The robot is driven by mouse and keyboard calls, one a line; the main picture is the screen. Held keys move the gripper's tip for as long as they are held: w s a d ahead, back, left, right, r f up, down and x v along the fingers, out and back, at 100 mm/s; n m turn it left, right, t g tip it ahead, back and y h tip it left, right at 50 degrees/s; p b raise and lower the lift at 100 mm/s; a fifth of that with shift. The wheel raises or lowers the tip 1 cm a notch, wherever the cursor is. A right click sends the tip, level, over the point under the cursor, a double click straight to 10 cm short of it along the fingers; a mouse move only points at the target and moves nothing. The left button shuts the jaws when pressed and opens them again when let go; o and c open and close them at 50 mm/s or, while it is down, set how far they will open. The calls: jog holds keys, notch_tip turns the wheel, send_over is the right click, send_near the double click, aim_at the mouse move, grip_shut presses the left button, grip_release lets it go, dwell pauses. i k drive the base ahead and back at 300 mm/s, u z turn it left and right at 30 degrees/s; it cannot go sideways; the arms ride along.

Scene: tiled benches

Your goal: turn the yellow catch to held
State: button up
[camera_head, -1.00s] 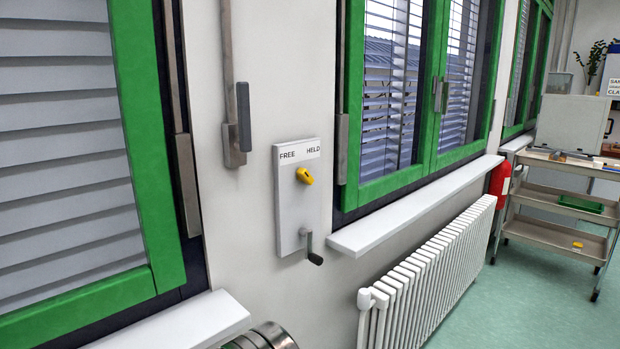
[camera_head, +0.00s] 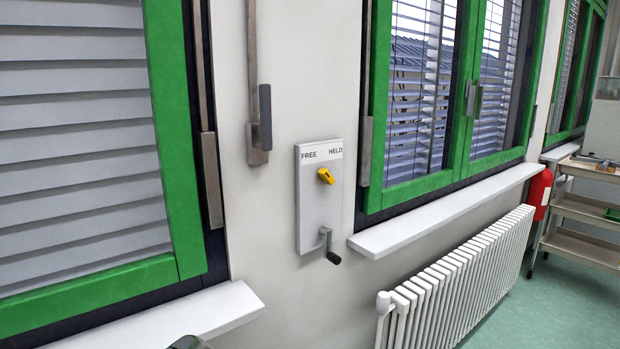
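The yellow catch (camera_head: 326,176) is a small knob on a white wall panel (camera_head: 310,215) between two green-framed windows. The panel's top strip reads FREE on the left and HELD on the right. The catch sits below the labels, with its body slanting from upper left to lower right. Which label it is set to, I cannot tell for sure. A grey crank with a dark handle (camera_head: 333,257) hangs at the panel's lower edge.
A white radiator (camera_head: 455,280) stands to the right under a window sill (camera_head: 440,215). Another sill (camera_head: 190,315) juts out at lower left. A lever handle (camera_head: 265,115) is left of the panel. A red extinguisher (camera_head: 540,188) and a trolley (camera_head: 585,213) are at far right.

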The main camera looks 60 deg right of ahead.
aim_at(324, 176)
jog(key=u, duration=1.25)
jog(key=k, duration=1.2)
jog(key=z, duration=1.35)
jog(key=i, duration=0.35)
jog(key=u, duration=0.05)
